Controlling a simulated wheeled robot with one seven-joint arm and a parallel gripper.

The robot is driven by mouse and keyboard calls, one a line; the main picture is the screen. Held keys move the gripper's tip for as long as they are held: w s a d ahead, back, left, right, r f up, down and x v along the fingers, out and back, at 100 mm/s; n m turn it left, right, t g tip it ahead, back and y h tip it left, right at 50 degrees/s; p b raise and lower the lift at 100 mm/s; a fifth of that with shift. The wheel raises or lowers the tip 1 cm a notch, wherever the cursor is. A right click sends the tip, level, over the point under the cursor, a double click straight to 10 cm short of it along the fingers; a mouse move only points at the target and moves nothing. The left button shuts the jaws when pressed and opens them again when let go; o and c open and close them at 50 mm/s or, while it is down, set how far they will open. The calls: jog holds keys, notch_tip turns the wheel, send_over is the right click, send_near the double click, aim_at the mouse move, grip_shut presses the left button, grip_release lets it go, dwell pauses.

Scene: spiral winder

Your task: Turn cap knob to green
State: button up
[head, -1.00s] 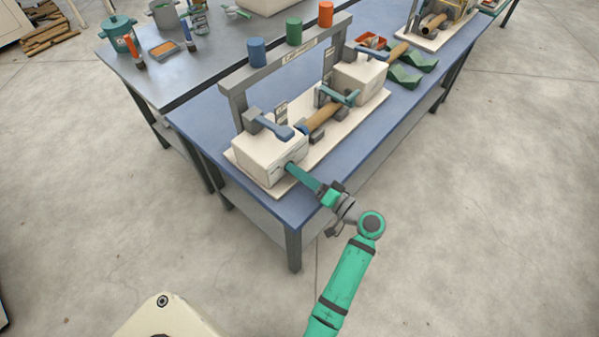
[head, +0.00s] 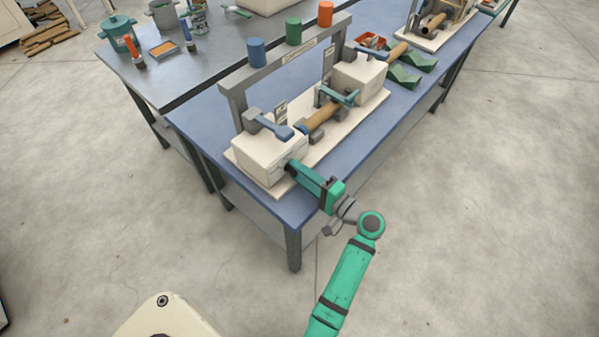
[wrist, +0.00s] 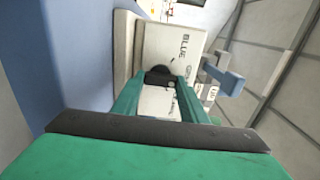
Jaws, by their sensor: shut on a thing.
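The cap knob (wrist: 158,73) is a small dark knob on the end face of a cream box (wrist: 188,55). The word BLUE and other partly covered lettering are printed around it. In the wrist view, the two green fingers of my gripper (wrist: 157,84) reach the knob from both sides and are shut on it. Which word the knob points to I cannot tell. In the head view, my gripper (head: 290,167) meets the near end of the cream box (head: 268,160); the knob is mostly hidden there.
Blue (head: 256,52), green (head: 293,31) and orange (head: 325,14) cylinders stand on a grey frame (head: 237,92). A blue lever (head: 270,126) is on top of the near box. A wooden roll (head: 322,115) lies between the boxes. The floor (head: 470,220) at right is clear.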

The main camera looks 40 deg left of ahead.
dwell(0.3)
jog(key=o, duration=1)
jog(key=shift+o, duration=0.2)
jog(key=d, duration=1.1)
jog(key=shift+s, duration=0.4)
